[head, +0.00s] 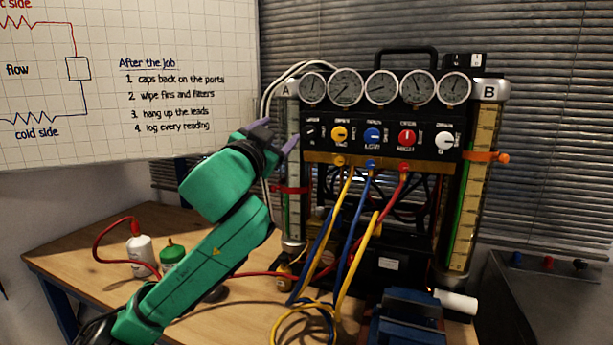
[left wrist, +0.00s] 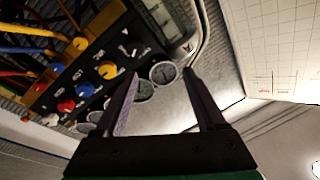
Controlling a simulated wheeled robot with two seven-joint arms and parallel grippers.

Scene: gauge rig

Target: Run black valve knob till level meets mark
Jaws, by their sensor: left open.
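The black valve knob (head: 311,131) is the leftmost knob on the black gauge panel (head: 380,150). In the left wrist view the black knob (left wrist: 130,48) is dark against the panel and hard to make out. My left gripper (head: 277,132) is open and empty, just left of the black knob and apart from it. In the left wrist view the open fingers (left wrist: 160,73) spread in front of the panel's edge. Sight tube A (head: 293,222) stands at the left with a red band (head: 290,189). Sight tube B (head: 462,225) stands at the right with an orange clamp (head: 485,157). The exact liquid levels are unclear.
Yellow (head: 339,134), blue (head: 372,135), red (head: 407,137) and white (head: 444,139) knobs follow to the right. Several round gauges (head: 382,87) sit above. Coloured hoses (head: 352,235) hang in front. A white bottle (head: 139,255) and a green-capped one (head: 172,256) stand on the bench.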

